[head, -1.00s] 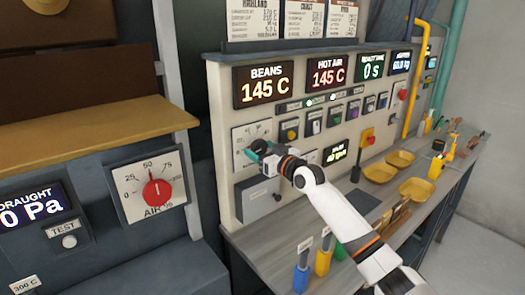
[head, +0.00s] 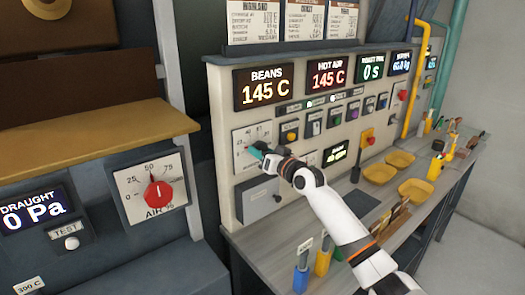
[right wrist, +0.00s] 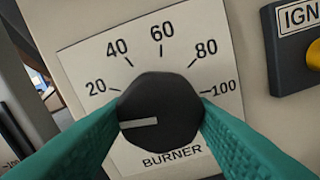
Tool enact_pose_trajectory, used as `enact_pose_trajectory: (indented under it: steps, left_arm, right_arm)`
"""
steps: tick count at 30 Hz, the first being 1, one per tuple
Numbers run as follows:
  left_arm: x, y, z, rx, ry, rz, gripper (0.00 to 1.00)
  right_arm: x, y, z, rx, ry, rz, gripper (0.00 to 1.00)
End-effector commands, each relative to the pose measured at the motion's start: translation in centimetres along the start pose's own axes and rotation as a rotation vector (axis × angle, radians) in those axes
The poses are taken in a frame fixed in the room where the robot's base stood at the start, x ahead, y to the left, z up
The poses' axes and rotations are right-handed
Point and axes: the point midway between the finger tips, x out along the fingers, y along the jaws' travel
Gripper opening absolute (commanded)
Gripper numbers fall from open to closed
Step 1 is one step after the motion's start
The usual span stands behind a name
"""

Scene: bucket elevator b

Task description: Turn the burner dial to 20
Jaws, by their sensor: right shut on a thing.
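The burner dial is a black round knob (right wrist: 160,108) on a pale plate (right wrist: 85,60) marked 20 to 100 and BURNER. Its white pointer line points left and slightly down, below the 20 mark. My right gripper (head: 258,151) is shut on the knob, with one teal finger at each side of it in the right wrist view. In the head view the plate (head: 239,138) shows at the left of the control panel, and the gripper covers much of the dial. My left gripper is not in view.
An IGN switch block (right wrist: 295,45) sits right of the dial. A grey box (head: 257,201) is below it on the panel. Displays read BEANS 145 C (head: 263,86) and HOT AIR 145 C (head: 326,76). A red AIR dial (head: 158,193) is at left. Yellow trays (head: 415,191) stand on the bench.

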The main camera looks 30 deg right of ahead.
Motion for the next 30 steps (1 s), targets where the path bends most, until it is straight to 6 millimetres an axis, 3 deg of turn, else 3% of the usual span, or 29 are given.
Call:
enact_pose_trajectory:
  steps: [15,30]
  left_arm:
    - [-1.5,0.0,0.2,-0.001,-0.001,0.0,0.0]
    - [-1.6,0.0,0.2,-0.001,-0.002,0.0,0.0]
  right_arm:
    - [0.0,0.1,0.1,0.319,-0.001,0.0,0.26]
    - [0.0,0.1,0.1,0.371,-0.001,0.0,0.26]
